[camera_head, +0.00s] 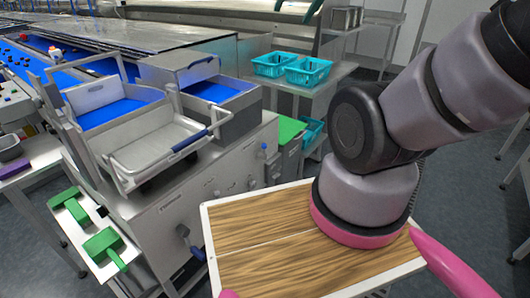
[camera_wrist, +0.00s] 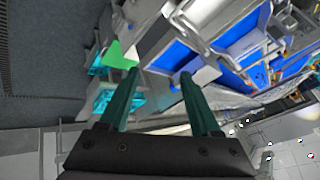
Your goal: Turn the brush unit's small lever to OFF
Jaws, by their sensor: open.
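The grey machine cabinet (camera_head: 205,215) stands left of my arm in the head view. A larger blue handle (camera_head: 184,232) sits low on the panel. The labels are too small to read, so I cannot tell which lever is the brush unit's or how it is set. My gripper (camera_wrist: 158,75) is open and empty in the wrist view, with two green fingers apart. It is out of sight in the head view. No lever is clearly seen between the fingers.
A metal tray with a blue-gripped handle (camera_head: 160,145) stands on the machine. Teal baskets (camera_head: 308,70) sit on a side table behind. Grey floor is open at the right.

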